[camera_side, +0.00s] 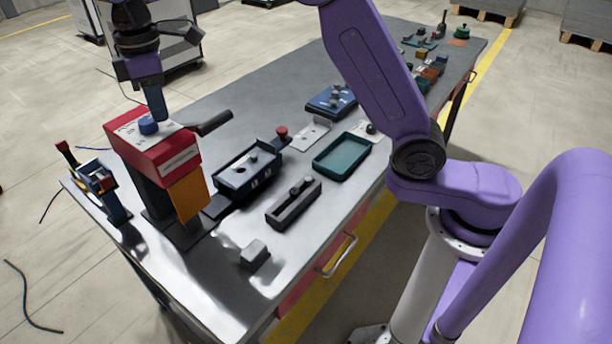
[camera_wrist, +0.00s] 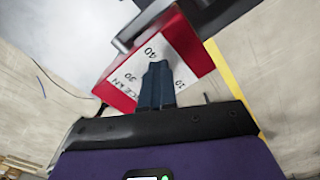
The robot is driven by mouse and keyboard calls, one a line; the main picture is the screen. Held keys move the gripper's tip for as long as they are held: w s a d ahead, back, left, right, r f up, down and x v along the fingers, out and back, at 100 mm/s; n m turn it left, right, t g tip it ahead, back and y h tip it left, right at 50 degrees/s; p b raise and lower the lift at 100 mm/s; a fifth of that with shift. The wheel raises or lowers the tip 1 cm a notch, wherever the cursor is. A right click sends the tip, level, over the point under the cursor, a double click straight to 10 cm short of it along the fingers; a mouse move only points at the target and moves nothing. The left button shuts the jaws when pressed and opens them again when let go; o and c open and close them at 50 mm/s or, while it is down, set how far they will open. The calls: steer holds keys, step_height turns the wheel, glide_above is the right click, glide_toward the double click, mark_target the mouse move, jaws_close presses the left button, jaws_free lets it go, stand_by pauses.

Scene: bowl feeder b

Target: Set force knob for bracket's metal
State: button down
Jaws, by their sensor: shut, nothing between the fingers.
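The red press head (camera_side: 155,155) stands at the left end of the bench, with a white dial plate (camera_side: 167,132) on top. The blue force knob (camera_side: 148,125) sits on that plate. The dial also shows in the wrist view (camera_wrist: 185,75), with numbers including 40 and 30. My gripper (camera_side: 158,118) points down just above or at the knob; contact is unclear. Its fingers (camera_wrist: 155,75) are shut and empty, and they hide the knob in the wrist view. A light grey metal plate with holes (camera_side: 306,136), possibly the bracket, lies mid-bench.
A black lever (camera_side: 213,123) sticks out right of the press head. A dark fixture box (camera_side: 247,172), green tray (camera_side: 342,156), black holder (camera_side: 294,204) and grey block (camera_side: 255,253) stand on the bench. A blue-and-orange device (camera_side: 103,190) is at the left edge.

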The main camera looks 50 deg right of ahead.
steer(key=shift+w+d+f, duration=0.65)
steer(key=shift+w+d, duration=0.05)
steer(key=shift+d, duration=0.05)
steer(key=shift+w+d, duration=0.1)
steer(key=shift+w, duration=0.2)
steer(key=shift+d, duration=0.35)
steer(key=shift+w+r, duration=0.1)
steer(key=shift+r, duration=0.45)
steer(key=shift+s+a+r, duration=0.1)
steer(key=shift+a+r, duration=0.05)
steer(key=shift+r, duration=1.15)
steer(key=shift+s+a+r, duration=0.1)
steer(key=shift+a+r, duration=0.05)
steer(key=shift+r, duration=1.15)
steer(key=shift+s, duration=0.1)
